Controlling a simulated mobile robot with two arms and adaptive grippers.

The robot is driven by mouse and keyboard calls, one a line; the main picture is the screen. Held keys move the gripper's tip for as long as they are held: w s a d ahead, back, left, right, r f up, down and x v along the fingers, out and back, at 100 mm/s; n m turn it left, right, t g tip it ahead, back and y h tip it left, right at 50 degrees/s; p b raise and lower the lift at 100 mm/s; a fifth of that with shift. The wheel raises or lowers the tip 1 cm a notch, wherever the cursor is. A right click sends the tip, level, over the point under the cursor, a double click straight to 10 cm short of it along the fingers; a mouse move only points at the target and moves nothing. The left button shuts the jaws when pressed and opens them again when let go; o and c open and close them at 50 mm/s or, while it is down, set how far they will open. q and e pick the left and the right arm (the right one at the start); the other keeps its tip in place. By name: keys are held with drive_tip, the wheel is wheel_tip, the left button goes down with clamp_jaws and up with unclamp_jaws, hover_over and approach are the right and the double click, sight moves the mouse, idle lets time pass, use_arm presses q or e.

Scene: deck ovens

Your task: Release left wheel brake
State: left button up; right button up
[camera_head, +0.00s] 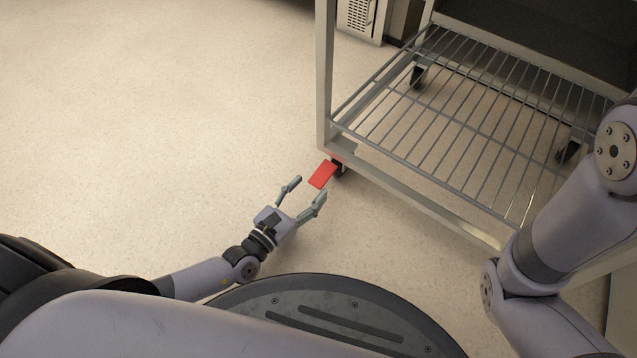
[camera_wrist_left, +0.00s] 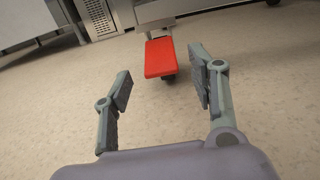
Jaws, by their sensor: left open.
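The red brake pedal (camera_head: 322,174) sticks out from the wheel at the near left corner of a metal rack cart (camera_head: 405,188). It also shows in the left wrist view (camera_wrist_left: 158,57), ahead of the fingers. My left gripper (camera_head: 307,190) is open and empty, just short of the pedal, with its fingers pointing toward it. In the left wrist view the open fingers (camera_wrist_left: 160,85) stand wide apart, with the pedal beyond them and between their lines. The wheel (camera_head: 340,170) under the pedal is mostly hidden. My right gripper is out of view.
The cart has a wire shelf (camera_head: 470,100) low down and dark casters (camera_head: 418,77) at other corners. An upright post (camera_head: 325,75) rises above the pedal. A vented metal unit (camera_head: 357,17) stands at the back. The floor (camera_head: 150,130) on the left is clear.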

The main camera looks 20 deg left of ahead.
sight(317, 181)
use_arm(q)
drive_tip(key=shift+b+x, duration=0.65)
drive_tip(key=shift+x, duration=1.7)
clamp_jaws()
